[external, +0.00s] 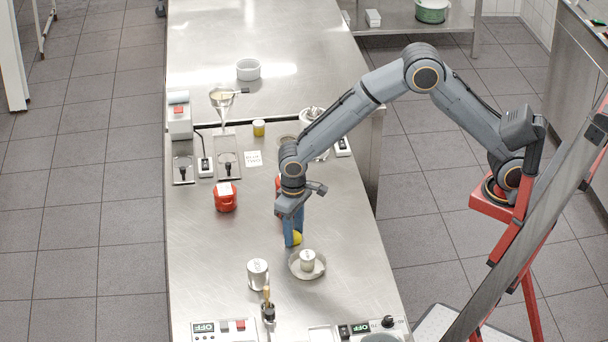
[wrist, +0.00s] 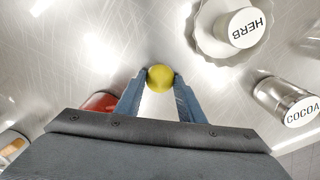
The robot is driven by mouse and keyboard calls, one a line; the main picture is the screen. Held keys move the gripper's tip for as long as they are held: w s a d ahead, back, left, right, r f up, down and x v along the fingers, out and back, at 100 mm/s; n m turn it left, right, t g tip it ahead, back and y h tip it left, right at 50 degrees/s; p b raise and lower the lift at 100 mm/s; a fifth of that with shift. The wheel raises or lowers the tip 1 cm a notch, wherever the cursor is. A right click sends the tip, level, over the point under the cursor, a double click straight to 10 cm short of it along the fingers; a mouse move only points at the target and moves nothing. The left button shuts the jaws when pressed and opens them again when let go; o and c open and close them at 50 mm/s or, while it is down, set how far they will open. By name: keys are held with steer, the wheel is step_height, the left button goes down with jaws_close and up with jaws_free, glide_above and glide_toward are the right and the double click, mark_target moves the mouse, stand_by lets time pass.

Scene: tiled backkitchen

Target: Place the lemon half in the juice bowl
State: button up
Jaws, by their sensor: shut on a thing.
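My gripper (external: 292,240) points down over the steel counter. Its blue fingers are shut on the yellow lemon half (external: 297,238), which also shows between the fingertips in the wrist view (wrist: 160,77). A shallow pale dish with a wavy rim (external: 293,272) is just in front and to the right of the lemon half in the external view. A tin marked HERB (external: 307,259) stands in that dish and covers much of its inside. A white round bowl (external: 248,69) stands far back on the counter. No label shows which of these is the juice bowl.
A COCOA tin (wrist: 285,102) stands near the dish. A red container (external: 225,196) is to the left, and another red thing (wrist: 98,102) is partly hidden by my gripper. Control panels (external: 222,329) line the front edge.

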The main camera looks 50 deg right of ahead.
steer(key=o, duration=1)
steer(key=shift+o, duration=0.2)
step_height(320, 180, up, 12)
steer(key=b, duration=0.3)
steer(key=shift+m+t, duration=0.3)
steer(key=shift+m, duration=0.2)
steer(key=s+d+f, duration=0.1)
steer(key=d+f, duration=0.1)
steer(key=d, duration=0.8)
steer(key=s+d+f, duration=0.2)
steer(key=d, duration=0.7)
steer(key=s+d+f, duration=0.2)
steer(key=d+f, duration=0.1)
steer(key=d, duration=0.7)
steer(key=shift+s+d, duration=0.2)
steer(key=shift+d, duration=0.15)
steer(key=shift+o, duration=0.5)
steer(key=s+d+f, duration=0.3)
steer(key=s+d, duration=0.5)
steer(key=shift+s+d+f, duration=0.15)
steer(key=shift+s+d, duration=0.1)
steer(key=shift+s, duration=0.05)
